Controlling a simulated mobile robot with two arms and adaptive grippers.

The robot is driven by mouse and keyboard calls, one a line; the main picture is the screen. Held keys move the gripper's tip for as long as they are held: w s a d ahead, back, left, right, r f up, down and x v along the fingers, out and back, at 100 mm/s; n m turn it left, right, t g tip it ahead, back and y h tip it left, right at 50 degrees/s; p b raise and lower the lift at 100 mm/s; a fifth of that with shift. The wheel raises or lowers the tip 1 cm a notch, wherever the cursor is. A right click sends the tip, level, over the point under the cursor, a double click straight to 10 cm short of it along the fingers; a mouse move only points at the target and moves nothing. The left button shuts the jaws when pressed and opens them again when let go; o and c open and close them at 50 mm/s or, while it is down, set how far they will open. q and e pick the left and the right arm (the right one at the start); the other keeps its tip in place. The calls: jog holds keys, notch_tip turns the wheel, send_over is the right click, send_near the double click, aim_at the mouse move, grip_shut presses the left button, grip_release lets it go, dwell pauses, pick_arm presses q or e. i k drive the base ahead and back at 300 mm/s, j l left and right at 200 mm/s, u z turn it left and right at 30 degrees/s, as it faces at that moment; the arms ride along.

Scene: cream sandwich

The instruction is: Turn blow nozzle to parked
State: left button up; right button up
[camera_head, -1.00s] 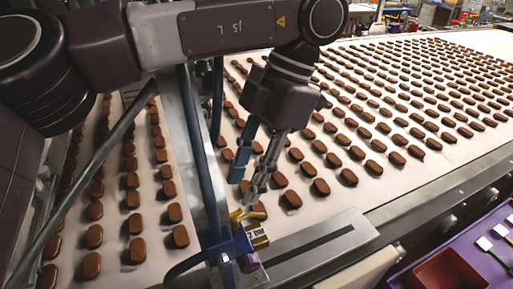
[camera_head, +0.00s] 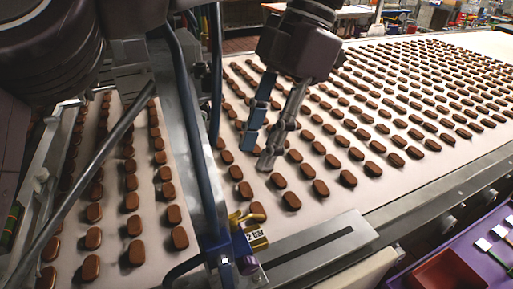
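The blow nozzle assembly stands at the near end of the belt: a blue body (camera_head: 238,243) with a brass piece (camera_head: 246,216) on top, a "2 bar" tag (camera_head: 257,238) and a purple end (camera_head: 247,265) below. Which way the nozzle outlet points is hard to tell. My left gripper (camera_head: 256,158) hangs above the belt, beyond the brass piece and apart from it. Its blue finger and grey finger stand apart, with nothing visible between them. My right gripper is not in view.
Rows of brown biscuits cover the cream belt (camera_head: 338,206). A blue upright post (camera_head: 190,130) and a slanted grey bar (camera_head: 100,160) stand left of the nozzle. A slotted metal plate (camera_head: 300,262) lies right of it. A dark red tray (camera_head: 450,272) sits at the lower right.

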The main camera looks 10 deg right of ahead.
aim_at(234, 220)
jog(key=k, duration=1.5)
